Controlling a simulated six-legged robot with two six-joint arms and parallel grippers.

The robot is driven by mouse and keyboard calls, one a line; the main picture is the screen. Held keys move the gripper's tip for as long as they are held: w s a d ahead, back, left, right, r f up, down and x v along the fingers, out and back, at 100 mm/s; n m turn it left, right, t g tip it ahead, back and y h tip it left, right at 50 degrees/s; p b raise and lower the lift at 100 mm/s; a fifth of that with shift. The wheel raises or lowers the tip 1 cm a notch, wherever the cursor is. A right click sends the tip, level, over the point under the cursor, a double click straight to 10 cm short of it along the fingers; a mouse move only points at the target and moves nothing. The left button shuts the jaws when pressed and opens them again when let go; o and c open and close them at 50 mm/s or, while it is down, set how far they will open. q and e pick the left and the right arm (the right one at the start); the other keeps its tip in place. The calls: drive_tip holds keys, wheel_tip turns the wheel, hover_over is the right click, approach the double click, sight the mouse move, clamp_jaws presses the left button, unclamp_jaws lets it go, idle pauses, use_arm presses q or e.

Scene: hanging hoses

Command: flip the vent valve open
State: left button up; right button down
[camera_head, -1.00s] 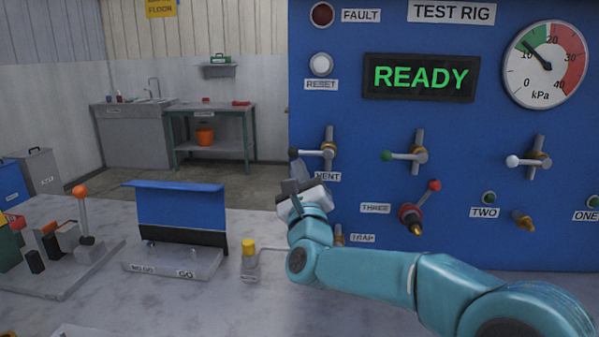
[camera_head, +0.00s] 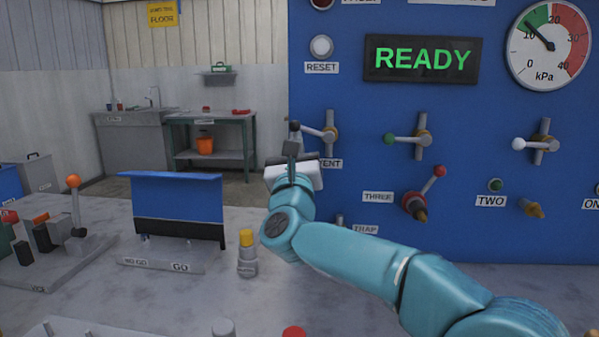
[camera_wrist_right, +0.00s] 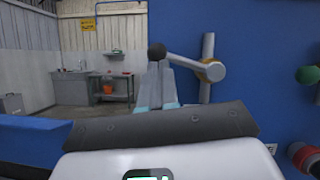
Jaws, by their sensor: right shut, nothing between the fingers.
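The vent valve (camera_head: 318,132) is on the left of the blue test rig panel. Its lever points left and ends in a black knob (camera_head: 294,126). It also shows in the right wrist view (camera_wrist_right: 200,68), the black knob (camera_wrist_right: 157,51) just above the fingertips. My right gripper (camera_head: 291,150) is shut and empty, pointing up just below the knob. In the right wrist view its fingers (camera_wrist_right: 158,82) overlap the lever's left end from below; I cannot tell whether they touch. The VENT label is partly hidden behind the gripper. My left gripper is not in view.
Two more valves, green-knobbed (camera_head: 408,140) and white-knobbed (camera_head: 537,143), sit right on the panel. A red-knobbed valve (camera_head: 423,193) is below. The display (camera_head: 421,59) reads READY.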

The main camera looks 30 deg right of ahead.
wheel_tip(320, 180, up, 2)
drive_tip(key=m+g+h+b, duration=0.1)
drive_tip(key=m+h, duration=0.1)
drive_tip(key=m, duration=0.1)
drive_tip(key=m+g+h+b, duration=0.1)
drive_tip(key=m+g+h, duration=0.1)
drive_tip(key=m, duration=0.2)
drive_tip(key=shift+r+m+b, duration=0.15)
drive_tip(key=shift+m+b, duration=0.15)
drive_tip(key=shift+b, duration=0.1)
use_arm(q)
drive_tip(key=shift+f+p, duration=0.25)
drive_tip(key=shift+p, duration=1.5)
use_arm(e)
drive_tip(key=shift+s+d+r+m+g+h, duration=0.35)
drive_tip(key=shift+r+m+g, duration=0.6)
drive_tip(key=shift+m, duration=1.3)
drive_tip(key=shift+s+d+r+m+g+h, duration=0.25)
drive_tip(key=shift+d+r+m+g, duration=0.3)
drive_tip(key=shift+m+g, duration=1.25)
drive_tip(key=shift+s+d+r+m+g+h, duration=0.2)
drive_tip(key=shift+s+d+r+m+g, duration=0.4)
drive_tip(key=shift+m, duration=2.15)
drive_tip(key=shift+w+a, duration=0.1)
drive_tip(key=shift+w, duration=0.1)
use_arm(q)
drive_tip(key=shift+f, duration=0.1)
